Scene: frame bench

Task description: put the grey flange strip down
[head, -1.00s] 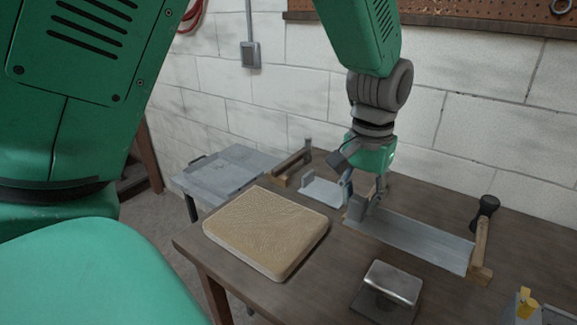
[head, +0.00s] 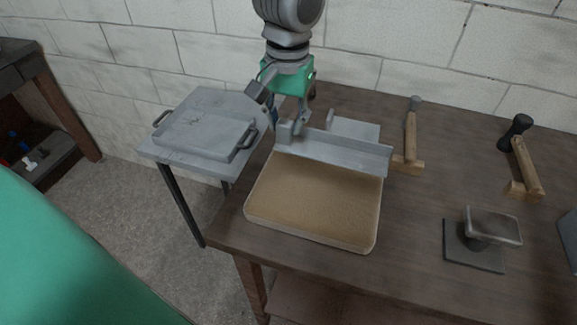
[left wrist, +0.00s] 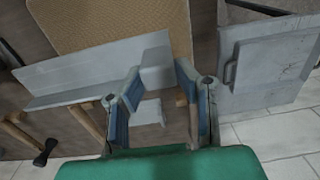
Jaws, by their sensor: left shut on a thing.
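The grey flange strip (head: 335,150) is a long thin metal angle with an upright face. It lies across the far edge of the tan pad (head: 312,200); I cannot tell whether it touches the pad or hovers just above. My left gripper (head: 299,127) is shut on the strip near its left end. In the left wrist view the strip (left wrist: 90,75) runs out to the left from between the fingers (left wrist: 157,92), with the tan pad (left wrist: 120,22) beyond it. My right gripper is not in view.
A side table holds a grey metal tray (head: 205,134) with handles, left of the bench. A small grey metal piece (head: 358,130) lies behind the strip. Hammers (head: 410,130) (head: 527,160) on wooden rests and a metal block (head: 492,226) stand to the right. Bare bench lies between them.

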